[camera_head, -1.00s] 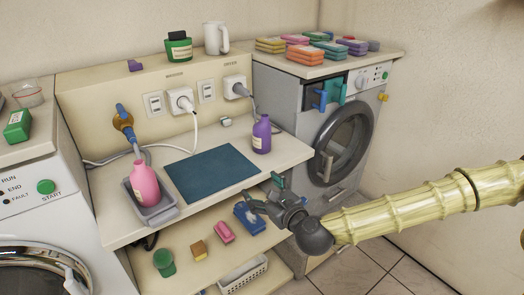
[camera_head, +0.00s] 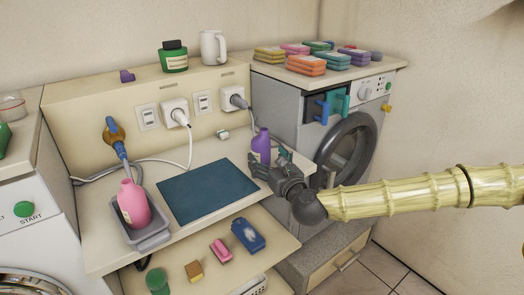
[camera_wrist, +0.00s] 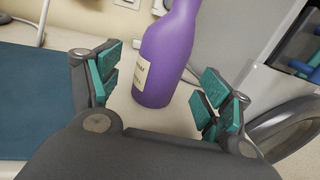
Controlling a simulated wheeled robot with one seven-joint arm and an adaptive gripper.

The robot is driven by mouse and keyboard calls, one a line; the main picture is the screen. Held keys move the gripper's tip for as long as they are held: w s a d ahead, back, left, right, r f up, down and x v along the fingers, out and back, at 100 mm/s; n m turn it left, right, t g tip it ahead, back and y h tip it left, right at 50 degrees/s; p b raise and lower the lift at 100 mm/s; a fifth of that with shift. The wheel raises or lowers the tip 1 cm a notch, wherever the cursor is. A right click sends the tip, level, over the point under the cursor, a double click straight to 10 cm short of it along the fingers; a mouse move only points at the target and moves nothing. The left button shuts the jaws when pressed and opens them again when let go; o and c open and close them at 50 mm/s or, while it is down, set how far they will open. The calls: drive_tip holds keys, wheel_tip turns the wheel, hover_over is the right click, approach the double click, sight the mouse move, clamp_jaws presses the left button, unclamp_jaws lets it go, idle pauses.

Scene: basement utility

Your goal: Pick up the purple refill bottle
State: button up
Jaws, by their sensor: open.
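The purple refill bottle (camera_head: 261,143) stands upright on the counter (camera_head: 222,145), to the right of the dark blue mat. In the wrist view the purple bottle (camera_wrist: 167,58) shows its body and a pale label, with its top cut off by the frame edge. My gripper (camera_head: 268,166) is in front of the bottle at the counter's front edge and hides its lower part. In the wrist view my gripper (camera_wrist: 160,92) is open, its teal pads spread to either side of the bottle's base, and the bottle appears just beyond or between the fingertips.
A dark blue mat (camera_head: 207,191) lies left of the bottle. A pink bottle (camera_head: 133,204) sits in a grey tray (camera_head: 155,238). A plugged cord (camera_head: 237,98) runs behind the purple bottle. The washing machine (camera_head: 322,188) stands close on the right.

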sight(265, 153)
drive_tip(key=shift+w+a+r, duration=0.1)
drive_tip(key=shift+w+r, duration=0.05)
drive_tip(key=shift+r, duration=0.05)
drive_tip(key=shift+p+x, duration=0.4)
drive_tip(key=shift+x, duration=1.95)
drive_tip(key=shift+r, duration=0.2)
drive_tip(key=c, duration=1.2)
